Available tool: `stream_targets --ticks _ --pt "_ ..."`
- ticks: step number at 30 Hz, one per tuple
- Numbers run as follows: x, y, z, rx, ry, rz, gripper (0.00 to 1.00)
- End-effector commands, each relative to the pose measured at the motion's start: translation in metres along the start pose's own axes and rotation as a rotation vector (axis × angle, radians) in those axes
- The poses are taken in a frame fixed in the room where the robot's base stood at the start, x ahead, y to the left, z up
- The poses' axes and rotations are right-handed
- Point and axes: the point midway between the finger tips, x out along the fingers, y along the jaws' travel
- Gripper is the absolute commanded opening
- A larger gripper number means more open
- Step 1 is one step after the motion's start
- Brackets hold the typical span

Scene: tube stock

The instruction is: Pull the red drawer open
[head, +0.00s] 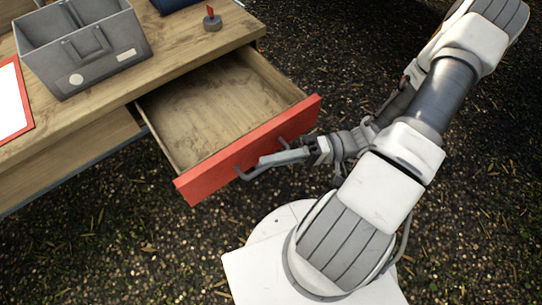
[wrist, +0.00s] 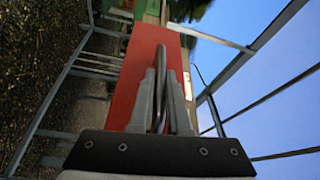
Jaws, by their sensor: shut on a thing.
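The red drawer (head: 218,168) stands well out from the wooden desk, and its bare wooden inside is empty. Its red front also shows in the wrist view (wrist: 126,88). A grey bar handle (head: 248,174) is on the red front. My gripper (head: 272,159) is at the handle, in front of the drawer. In the wrist view my gripper (wrist: 166,88) has its fingers closed around the handle bar (wrist: 205,38). The fingers hide part of the handle.
On the desk top (head: 180,45) stand a grey divided caddy (head: 110,65), a red-framed white sheet (head: 10,100), and a small round grey piece with a red peg (head: 212,22). A dark blue object (head: 175,4) is at the back. The ground below the drawer is clear.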

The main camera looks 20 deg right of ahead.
Motion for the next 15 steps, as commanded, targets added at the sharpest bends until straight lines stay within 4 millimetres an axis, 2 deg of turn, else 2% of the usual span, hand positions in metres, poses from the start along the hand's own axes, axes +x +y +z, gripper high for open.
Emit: stream_targets --ticks 4,5,9,15 --pt "-0.0005 0.0002 -0.0006 -0.001 0.001 0.001 0.00" --pt "-0.0005 0.0002 -0.0006 -0.001 0.001 0.001 0.20" --pt "-0.0004 0.0002 -0.0006 -0.001 0.001 0.001 0.45" --pt "-0.0001 0.0001 -0.0005 0.000 0.000 0.001 0.45"
